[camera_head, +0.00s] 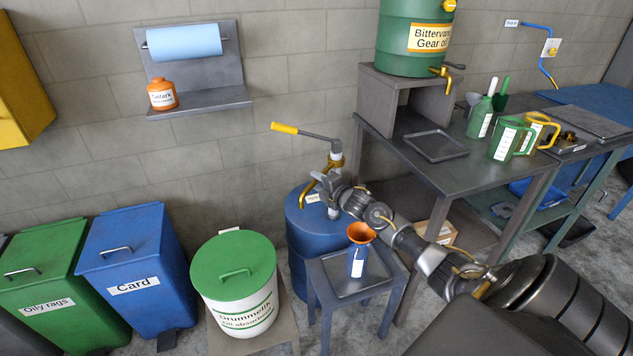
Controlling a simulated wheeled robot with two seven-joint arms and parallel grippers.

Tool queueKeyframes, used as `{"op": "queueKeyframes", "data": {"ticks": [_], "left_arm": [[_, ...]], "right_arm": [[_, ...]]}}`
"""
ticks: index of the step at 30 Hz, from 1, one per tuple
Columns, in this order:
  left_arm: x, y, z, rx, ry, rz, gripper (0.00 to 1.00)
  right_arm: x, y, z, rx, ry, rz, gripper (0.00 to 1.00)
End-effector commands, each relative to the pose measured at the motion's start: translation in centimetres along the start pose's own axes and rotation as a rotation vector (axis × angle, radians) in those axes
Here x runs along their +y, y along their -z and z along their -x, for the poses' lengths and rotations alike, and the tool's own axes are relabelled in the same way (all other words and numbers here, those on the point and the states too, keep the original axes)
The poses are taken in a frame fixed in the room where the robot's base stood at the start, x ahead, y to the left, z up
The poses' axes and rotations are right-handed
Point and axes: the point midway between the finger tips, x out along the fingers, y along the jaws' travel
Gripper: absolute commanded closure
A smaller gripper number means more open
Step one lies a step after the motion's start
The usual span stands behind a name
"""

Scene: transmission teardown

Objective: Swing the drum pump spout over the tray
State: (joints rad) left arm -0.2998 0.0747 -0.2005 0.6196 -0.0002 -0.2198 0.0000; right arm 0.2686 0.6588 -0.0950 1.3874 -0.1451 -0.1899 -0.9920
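The drum pump (336,160) stands on the blue drum (300,229), with a grey lever ending in a yellow grip. Its brass spout (308,187) points down and left over the drum's top. My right gripper (327,193) is right beside the spout, its arm coming from the lower right; whether its fingers touch or hold the spout I cannot tell. A dark tray (343,290) lies on the blue-grey stool to the right of the drum. My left gripper is not in view.
A second, empty tray (436,146) lies on the workbench (420,172), near the green gear oil barrel (412,38). Jugs and bottles stand to its right. A white bin with a green lid (234,264) is left of the drum; blue (130,250) and green bins are farther left.

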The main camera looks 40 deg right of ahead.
Motion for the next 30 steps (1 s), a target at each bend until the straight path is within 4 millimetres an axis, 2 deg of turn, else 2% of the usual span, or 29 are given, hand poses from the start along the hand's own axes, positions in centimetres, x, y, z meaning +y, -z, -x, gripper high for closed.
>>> {"op": "queueKeyframes", "data": {"ticks": [4,13,22,30], "left_arm": [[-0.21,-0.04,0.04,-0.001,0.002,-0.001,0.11],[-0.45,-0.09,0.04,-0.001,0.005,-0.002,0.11],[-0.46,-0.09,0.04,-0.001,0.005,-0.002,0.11],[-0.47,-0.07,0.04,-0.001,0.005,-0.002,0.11]], "right_arm": [[0.01,0.08,-0.94,0.001,0.0,-0.001,0.62],[-0.02,0.1,-1.09,0.002,0.0,0.0,0.62],[-0.01,0.07,-1.07,0.001,0.0,0.0,1.0],[-0.07,-0.04,-0.99,0.001,0.001,0.0,1.0]]}}
